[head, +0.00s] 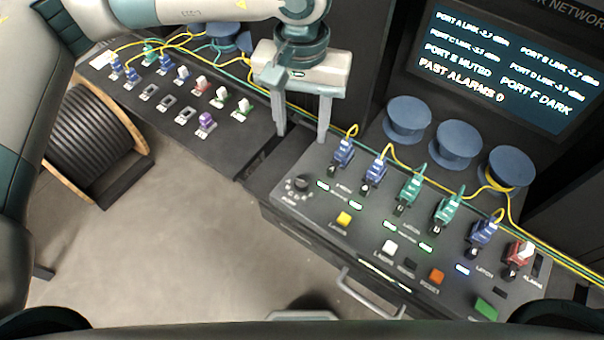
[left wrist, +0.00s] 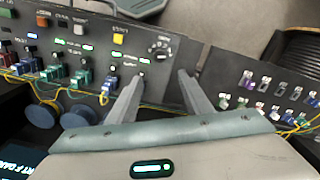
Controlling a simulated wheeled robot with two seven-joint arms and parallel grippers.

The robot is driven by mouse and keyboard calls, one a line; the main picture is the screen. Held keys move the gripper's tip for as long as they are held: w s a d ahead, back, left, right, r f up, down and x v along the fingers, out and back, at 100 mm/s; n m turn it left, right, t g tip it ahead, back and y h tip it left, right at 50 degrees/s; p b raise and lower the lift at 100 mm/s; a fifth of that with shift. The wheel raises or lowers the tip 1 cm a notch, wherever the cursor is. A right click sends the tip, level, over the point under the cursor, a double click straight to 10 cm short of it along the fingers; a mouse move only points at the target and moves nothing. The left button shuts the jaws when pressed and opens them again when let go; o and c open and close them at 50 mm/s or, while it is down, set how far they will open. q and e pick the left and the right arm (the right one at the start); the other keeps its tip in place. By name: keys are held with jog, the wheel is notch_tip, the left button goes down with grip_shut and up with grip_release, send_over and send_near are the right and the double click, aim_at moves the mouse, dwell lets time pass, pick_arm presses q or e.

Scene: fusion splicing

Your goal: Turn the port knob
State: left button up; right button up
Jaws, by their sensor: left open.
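The port knob (head: 297,184) is a small round black dial with white marks around it, at the left end of the grey control panel (head: 330,229). It also shows in the left wrist view (left wrist: 160,47), just beyond the fingertips and roughly in line with the gap between them. My left gripper (head: 303,136) is open and empty, fingers pointing down near the panel's back left corner. It is behind the knob and apart from it. In the left wrist view its two fingers (left wrist: 161,80) are spread wide. My right gripper is not in view.
Blue and green connectors (head: 410,189) with cables stand along the panel, behind several coloured buttons (head: 437,276). Blue spools (head: 407,119) stand behind. A screen (head: 508,68) lists port readings. A second board (head: 165,103) with plugs lies left, beside a cable reel (head: 92,137).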

aim_at(302, 181)
pick_arm(q)
jog(key=shift+f, duration=0.1)
notch_tip(302, 181, down, 16)
jog(key=p, duration=0.7)
jog(key=shift+f+p, duration=0.4)
jog(key=shift+f, duration=0.2)
